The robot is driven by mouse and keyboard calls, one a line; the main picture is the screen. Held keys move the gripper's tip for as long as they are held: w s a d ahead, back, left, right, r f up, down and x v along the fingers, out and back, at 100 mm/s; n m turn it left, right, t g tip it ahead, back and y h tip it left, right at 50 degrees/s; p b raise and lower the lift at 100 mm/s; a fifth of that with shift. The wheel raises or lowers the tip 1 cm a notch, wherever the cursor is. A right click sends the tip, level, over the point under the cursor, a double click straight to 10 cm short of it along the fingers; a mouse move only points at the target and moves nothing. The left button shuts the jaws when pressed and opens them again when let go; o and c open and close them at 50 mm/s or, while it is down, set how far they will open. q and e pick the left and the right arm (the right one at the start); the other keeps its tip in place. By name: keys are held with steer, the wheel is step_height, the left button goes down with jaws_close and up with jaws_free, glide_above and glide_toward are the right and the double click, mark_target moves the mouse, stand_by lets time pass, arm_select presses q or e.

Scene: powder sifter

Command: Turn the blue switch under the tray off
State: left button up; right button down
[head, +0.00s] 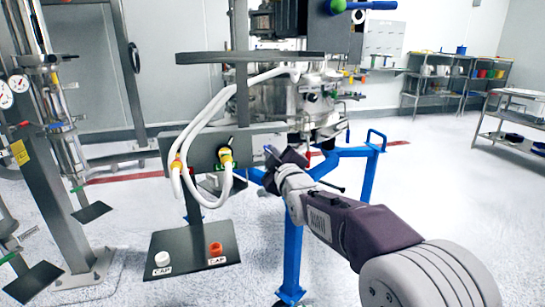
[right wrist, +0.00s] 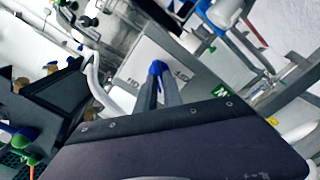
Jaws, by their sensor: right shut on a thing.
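The blue switch (right wrist: 157,68) shows in the right wrist view between the tips of my right gripper (right wrist: 158,86), on a light grey plate with small dark marks on either side. My right gripper is shut on it. In the head view my right gripper (head: 272,156) reaches in from the lower right to the right end of a grey panel (head: 200,142); a little blue shows at its tips. The marks are too blurred to tell the switch's setting. A dark grey tray (head: 180,275) is lower left of the gripper. My left gripper is not in view.
White hoses (head: 198,110) with yellow fittings loop down the panel just left of the gripper. A white cap (head: 162,259) and an orange cap (head: 215,249) sit on the tray. A blue stand (head: 293,245) is close below my arm.

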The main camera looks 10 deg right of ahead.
steer(key=shift+f+n+b, duration=0.15)
steer(key=shift+n+b, duration=0.15)
steer(key=shift+n, duration=1.6)
steer(key=shift+f+n+b, duration=0.15)
steer(key=shift+n+b, duration=0.1)
steer(key=shift+n, duration=1.95)
steer(key=c, duration=1.5)
jaws_free()
steer(key=shift+s, duration=0.15)
